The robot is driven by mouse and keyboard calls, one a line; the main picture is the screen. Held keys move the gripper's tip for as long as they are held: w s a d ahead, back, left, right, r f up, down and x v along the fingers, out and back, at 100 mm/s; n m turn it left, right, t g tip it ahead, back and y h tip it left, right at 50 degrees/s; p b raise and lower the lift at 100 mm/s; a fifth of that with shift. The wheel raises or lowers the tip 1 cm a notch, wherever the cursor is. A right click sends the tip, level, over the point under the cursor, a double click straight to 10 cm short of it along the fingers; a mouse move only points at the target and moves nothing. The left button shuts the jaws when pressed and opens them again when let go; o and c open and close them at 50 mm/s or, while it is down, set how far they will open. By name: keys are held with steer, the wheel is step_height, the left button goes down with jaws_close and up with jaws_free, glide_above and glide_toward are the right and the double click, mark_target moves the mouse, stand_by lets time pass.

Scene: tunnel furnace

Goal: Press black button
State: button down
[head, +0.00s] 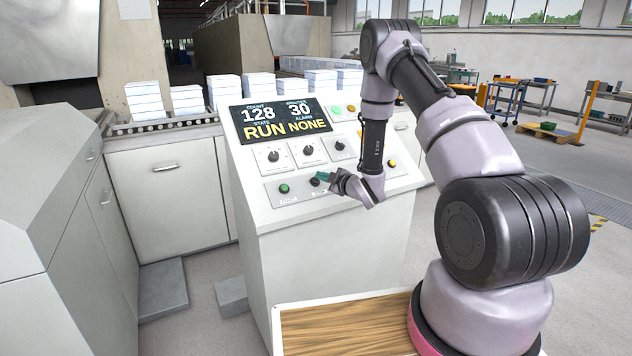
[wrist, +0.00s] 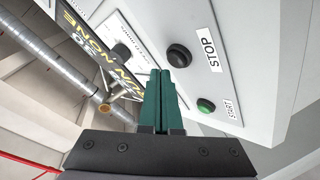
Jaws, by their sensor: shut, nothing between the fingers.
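The black button (wrist: 180,55) is round, set in a dark ring on the white panel beside a STOP label. In the head view the black button (head: 314,182) shows on the lower row, just left of my fingertips. My gripper (head: 323,176) has green fingers, shut together and empty, close in front of the panel. In the wrist view the fingertips of my gripper (wrist: 160,73) point toward the panel, just below and left of the black button. Whether they touch the panel or button I cannot tell.
A green button (wrist: 205,105) labelled START sits beside the black one. Knobs (head: 308,150) and a display (head: 282,120) reading RUN and NONE are above. A yellow button (head: 392,163) is at right. White stacks (head: 187,100) stand on rollers behind the console.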

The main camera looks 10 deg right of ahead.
steer(key=shift+f, duration=0.1)
stand_by(0.5)
steer(key=shift+w+a+f, duration=0.1)
steer(key=shift+w+f, duration=0.1)
steer(key=shift+f, duration=0.05)
steer(key=shift+w+a+f, duration=0.1)
steer(key=shift+w+f, duration=0.2)
steer(key=shift+f, duration=0.1)
stand_by(0.8)
steer(key=shift+r, duration=0.15)
steer(key=shift+s+d+r, duration=0.2)
steer(key=shift+s+r, duration=0.3)
steer(key=shift+r, duration=0.15)
steer(key=s+r, duration=0.2)
steer(key=r, duration=0.2)
steer(key=shift+s+d, duration=0.4)
stand_by(0.6)
